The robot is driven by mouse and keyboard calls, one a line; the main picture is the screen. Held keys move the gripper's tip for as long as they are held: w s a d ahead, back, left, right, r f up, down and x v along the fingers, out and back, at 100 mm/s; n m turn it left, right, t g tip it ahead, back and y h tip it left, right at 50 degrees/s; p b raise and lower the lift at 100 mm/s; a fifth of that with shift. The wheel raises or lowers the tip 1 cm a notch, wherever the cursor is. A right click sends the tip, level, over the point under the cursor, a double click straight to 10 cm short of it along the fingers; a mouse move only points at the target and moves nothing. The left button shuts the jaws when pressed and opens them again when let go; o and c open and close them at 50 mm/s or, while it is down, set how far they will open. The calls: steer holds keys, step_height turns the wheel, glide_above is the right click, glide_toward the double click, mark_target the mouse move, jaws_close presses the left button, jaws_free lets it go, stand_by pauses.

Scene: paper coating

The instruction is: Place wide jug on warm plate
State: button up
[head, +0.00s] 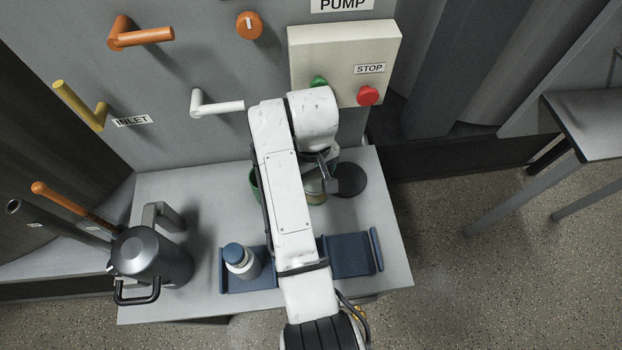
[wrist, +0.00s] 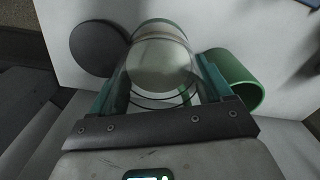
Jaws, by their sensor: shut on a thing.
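The wide jug looks to be the clear vessel with pale contents (wrist: 160,62), between my gripper's teal fingers (wrist: 163,78) in the wrist view. My gripper is shut on it. In the head view my arm covers most of the jug (head: 314,187), and only a pale part shows. The warm plate looks to be the dark round disc (head: 351,180) on the table, just right of the jug. It also shows in the wrist view (wrist: 97,47), at the jug's left, with nothing on it. I cannot tell whether the jug touches the table.
A green cylinder (wrist: 236,80) stands close beside the jug, on the side away from the disc. A dark handled pot (head: 150,258) stands left. The pump panel (head: 344,62) rises behind.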

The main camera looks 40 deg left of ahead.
steer(key=shift+d+f, duration=0.1)
steer(key=shift+f, duration=1.6)
steer(key=o, duration=1.1)
steer(key=shift+f, duration=0.15)
step_height(320, 180, up, 12)
